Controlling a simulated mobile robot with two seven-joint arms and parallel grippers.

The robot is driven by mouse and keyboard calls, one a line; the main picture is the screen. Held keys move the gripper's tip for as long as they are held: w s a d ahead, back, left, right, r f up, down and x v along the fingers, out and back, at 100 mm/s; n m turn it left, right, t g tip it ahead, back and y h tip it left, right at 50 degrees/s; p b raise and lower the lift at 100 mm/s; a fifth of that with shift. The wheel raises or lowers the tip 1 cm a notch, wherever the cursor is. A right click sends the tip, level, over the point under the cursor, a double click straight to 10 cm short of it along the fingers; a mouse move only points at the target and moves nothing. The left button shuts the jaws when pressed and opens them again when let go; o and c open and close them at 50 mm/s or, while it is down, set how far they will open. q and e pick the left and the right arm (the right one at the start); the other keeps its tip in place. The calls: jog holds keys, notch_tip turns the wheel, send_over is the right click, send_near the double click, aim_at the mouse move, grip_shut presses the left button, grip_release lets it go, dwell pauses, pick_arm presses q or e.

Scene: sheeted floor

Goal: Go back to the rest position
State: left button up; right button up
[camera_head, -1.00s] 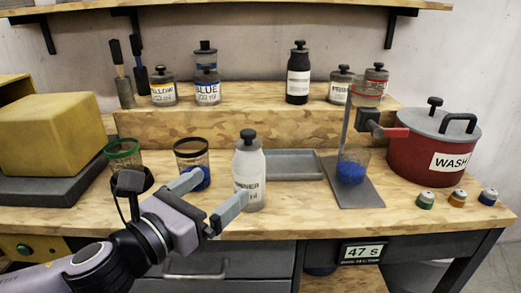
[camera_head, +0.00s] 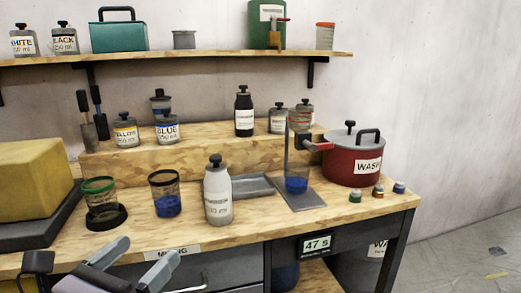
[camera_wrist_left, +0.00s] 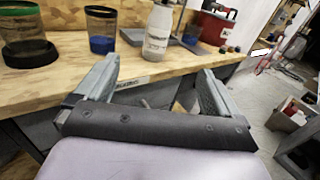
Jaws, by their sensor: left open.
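My left gripper (camera_head: 132,268) is low at the left in the head view, in front of the workbench's front edge. Its two fingers are apart with nothing between them; it also shows in the left wrist view (camera_wrist_left: 155,85), facing the bench. My right gripper is in neither view. The nearest things on the bench are a white bottle with a dark cap (camera_head: 217,190), a cup with blue liquid (camera_head: 166,203) and a green-rimmed cup (camera_head: 99,192) on a dark round base. All stand upright, apart from the gripper.
The workbench top (camera_head: 240,228) carries a red WASH pot (camera_head: 350,160), a stand over a blue-filled cup (camera_head: 296,184), a grey tray (camera_head: 252,187) and a yellow block (camera_head: 30,180). A shelf (camera_head: 200,63) hangs above. Open floor (camera_head: 465,255) lies at the right.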

pick_arm(q)
notch_tip(320, 180, down, 14)
jog(key=s+n+g+y+p, duration=0.1)
jog(key=n+g+p, duration=0.25)
jog(key=n, duration=1.65)
jog(key=s+a+f+n+g+y+p, duration=0.1)
jog(key=s+f+n+g+y+p, duration=0.1)
jog(key=s+f+n, duration=1)
notch_tip(320, 180, down, 3)
jog(key=n+g+p, duration=0.1)
jog(key=n, duration=0.4)
jog(key=shift+s+a+r+y, duration=0.15)
jog(key=shift+a+r+y, duration=0.05)
jog(key=shift+a+y, duration=0.1)
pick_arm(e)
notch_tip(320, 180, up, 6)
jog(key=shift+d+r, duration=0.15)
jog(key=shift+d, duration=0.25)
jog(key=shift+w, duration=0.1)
